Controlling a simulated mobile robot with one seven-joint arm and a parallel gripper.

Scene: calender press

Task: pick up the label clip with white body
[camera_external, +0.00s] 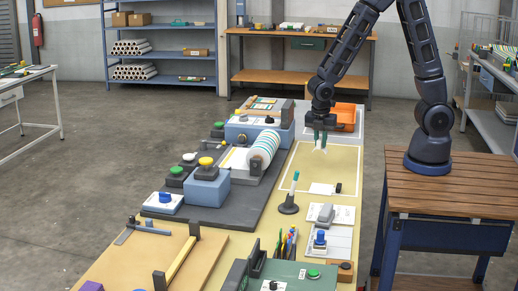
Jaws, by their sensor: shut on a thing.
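My gripper (320,144) points down over the far part of the yellow table, above the pale marked area. Its dark greenish fingers are shut on a small whitish thing (322,150), which I take to be the label clip with white body. It is small in the picture and partly hidden by the fingers. I cannot tell whether it still touches the table top.
An orange tray (342,115) is behind my gripper. The calender press with its striped roll (263,149) stands to the left. The marked area around my gripper is mostly clear.

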